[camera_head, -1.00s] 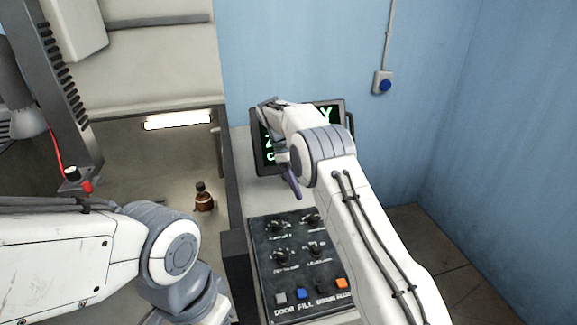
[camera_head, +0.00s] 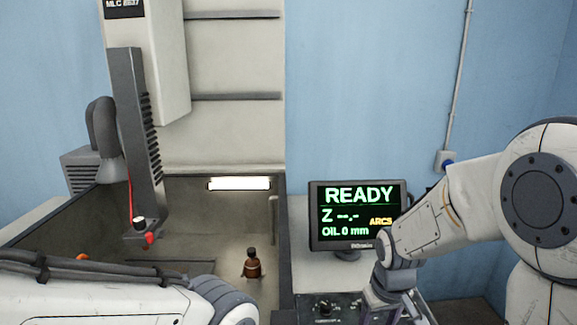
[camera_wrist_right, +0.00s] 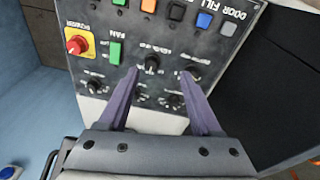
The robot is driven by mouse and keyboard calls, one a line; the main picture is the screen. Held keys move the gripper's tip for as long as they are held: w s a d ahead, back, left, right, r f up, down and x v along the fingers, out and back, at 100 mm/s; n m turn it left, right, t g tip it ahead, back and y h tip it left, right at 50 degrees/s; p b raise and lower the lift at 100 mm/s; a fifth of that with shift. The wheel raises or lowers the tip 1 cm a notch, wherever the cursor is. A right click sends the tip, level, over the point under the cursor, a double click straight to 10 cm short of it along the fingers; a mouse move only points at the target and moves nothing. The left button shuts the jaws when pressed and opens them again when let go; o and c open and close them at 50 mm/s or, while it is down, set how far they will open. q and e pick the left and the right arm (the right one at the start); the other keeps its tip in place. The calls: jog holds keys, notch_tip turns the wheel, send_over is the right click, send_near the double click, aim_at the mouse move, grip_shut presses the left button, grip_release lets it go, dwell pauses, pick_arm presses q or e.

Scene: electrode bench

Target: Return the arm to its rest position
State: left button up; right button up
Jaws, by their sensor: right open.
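My right arm (camera_head: 440,215) comes in from the right in the head view, bent, with its wrist low in front of the monitor's lower right corner. My right gripper shows in the right wrist view (camera_wrist_right: 160,76) with two purple fingers spread apart and nothing between them. It points at the black control panel (camera_wrist_right: 135,42), with knobs showing between and beside the fingers. My left arm (camera_head: 100,300) crosses the lower left of the head view. Its gripper is out of the picture.
The monitor (camera_head: 315,225) reads READY and Oil 0 mm. The panel carries a red emergency button (camera_wrist_right: 76,45) and coloured buttons. A blue wall (camera_head: 380,90) stands behind.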

jog(key=s+a+r+n+g, duration=0.1)
jog(key=s+a+r+n, duration=0.1)
jog(key=s+a, duration=0.4)
jog(key=s+a+r+n+y, duration=0.1)
jog(key=s+a, duration=0.6)
jog(key=s, duration=0.7)
jog(key=shift+a+r+n+g, duration=0.25)
jog(key=shift+r+n+g, duration=0.15)
jog(key=shift+r+n, duration=0.6)
jog(key=shift+f, duration=0.1)
